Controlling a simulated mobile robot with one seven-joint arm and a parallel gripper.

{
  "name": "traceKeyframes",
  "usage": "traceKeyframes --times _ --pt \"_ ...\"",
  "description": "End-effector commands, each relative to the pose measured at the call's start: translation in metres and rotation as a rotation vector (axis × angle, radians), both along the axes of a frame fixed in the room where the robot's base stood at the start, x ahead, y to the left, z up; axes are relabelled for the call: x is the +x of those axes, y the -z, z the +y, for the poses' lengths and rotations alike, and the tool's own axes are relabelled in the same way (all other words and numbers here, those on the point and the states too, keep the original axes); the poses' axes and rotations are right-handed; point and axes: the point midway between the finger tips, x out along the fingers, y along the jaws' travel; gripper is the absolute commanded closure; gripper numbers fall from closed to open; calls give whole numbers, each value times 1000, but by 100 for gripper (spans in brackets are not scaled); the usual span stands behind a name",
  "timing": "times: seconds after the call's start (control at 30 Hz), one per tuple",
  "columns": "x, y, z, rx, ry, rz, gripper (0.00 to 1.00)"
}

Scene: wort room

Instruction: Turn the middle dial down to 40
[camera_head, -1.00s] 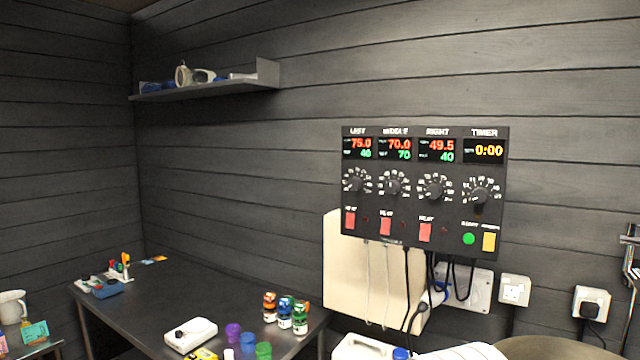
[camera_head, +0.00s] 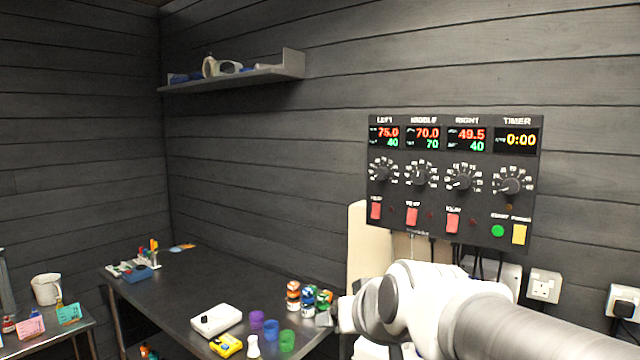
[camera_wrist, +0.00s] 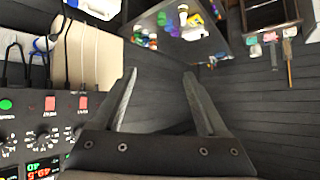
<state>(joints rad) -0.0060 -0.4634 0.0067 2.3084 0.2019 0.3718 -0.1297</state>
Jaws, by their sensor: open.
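The black control panel (camera_head: 455,185) hangs on the wall in the head view. Its middle dial (camera_head: 421,174) sits below a display (camera_head: 423,139) that reads 70.0 in red and 70 in green. The left dial (camera_head: 383,170) and right dial (camera_head: 462,179) flank it, with displays reading 75.0 over 40 and 49.5 over 40. In the wrist view the panel (camera_wrist: 35,125) appears upside down at the lower left. My gripper (camera_wrist: 158,75) is open and empty, apart from the panel.
A dark table (camera_head: 200,285) at lower left holds bottles, cups and a white device (camera_head: 216,320). A shelf (camera_head: 235,78) is high on the wall. The space before the panel's dials looks clear.

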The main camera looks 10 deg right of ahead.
Motion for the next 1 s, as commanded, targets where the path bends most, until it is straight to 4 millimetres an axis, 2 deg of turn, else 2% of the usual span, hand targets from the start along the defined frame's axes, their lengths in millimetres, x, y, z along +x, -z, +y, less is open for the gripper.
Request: traceKeyframes --times 0.03,0.2,0.4,0.5,0.6,0.7,0.83,1.0 --pt "26 -7 0 10 12 -62 24" --pt "106 -45 -11 28 92 -307 24" --pt "180 -77 -44 7 251 -571 24" --pt "207 -85 -65 -23 354 -689 24" --pt "227 -87 -89 -67 469 -795 24" --pt "238 -83 -111 -122 589 -885 24" --pt "242 -76 -134 -193 722 -966 24" --pt "240 -70 -148 -252 822 -1019 24"
